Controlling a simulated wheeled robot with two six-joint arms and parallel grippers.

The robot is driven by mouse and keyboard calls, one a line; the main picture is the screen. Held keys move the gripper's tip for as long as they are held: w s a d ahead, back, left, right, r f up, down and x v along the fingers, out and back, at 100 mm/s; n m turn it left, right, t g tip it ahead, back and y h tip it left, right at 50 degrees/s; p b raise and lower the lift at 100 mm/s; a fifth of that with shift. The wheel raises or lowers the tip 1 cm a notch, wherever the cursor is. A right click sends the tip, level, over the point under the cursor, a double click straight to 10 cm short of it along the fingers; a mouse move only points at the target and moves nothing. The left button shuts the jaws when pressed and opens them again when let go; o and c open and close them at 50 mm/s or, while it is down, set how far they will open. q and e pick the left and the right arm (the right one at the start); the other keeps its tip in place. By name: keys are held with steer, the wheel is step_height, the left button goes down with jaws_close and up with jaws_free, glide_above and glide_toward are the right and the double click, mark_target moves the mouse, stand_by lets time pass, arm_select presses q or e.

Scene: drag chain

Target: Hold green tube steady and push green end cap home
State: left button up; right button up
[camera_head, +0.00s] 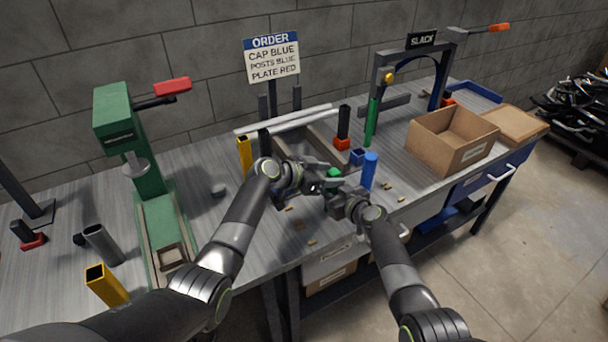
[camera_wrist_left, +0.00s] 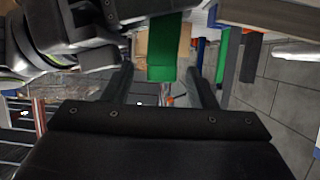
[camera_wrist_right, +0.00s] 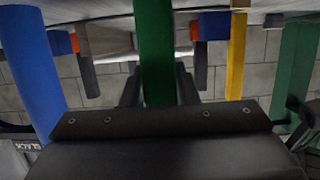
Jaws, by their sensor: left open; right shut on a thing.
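A green tube (camera_wrist_right: 154,55) is between the closed fingers of my right gripper (camera_wrist_right: 157,92). In the head view a small green part (camera_head: 333,173) shows between my two grippers, mostly hidden by them. In the left wrist view the green piece (camera_wrist_left: 164,50) hangs in front of my left gripper (camera_wrist_left: 163,85), between its spread fingers and apart from both. My left gripper is open and empty. Another slim green post (camera_head: 371,122) stands farther back on the bench.
A blue tube (camera_head: 369,171) stands just right of my right gripper. A yellow post (camera_head: 244,155) and a black post with a red base (camera_head: 343,128) stand behind. A green press (camera_head: 145,150) is at left, an open cardboard box (camera_head: 450,137) at right. Small brass pieces lie near the front edge.

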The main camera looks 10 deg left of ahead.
arm_select(q)
steer(key=v, duration=1)
steer(key=shift+a+f, duration=0.2)
arm_select(e)
steer(key=o, duration=1.1)
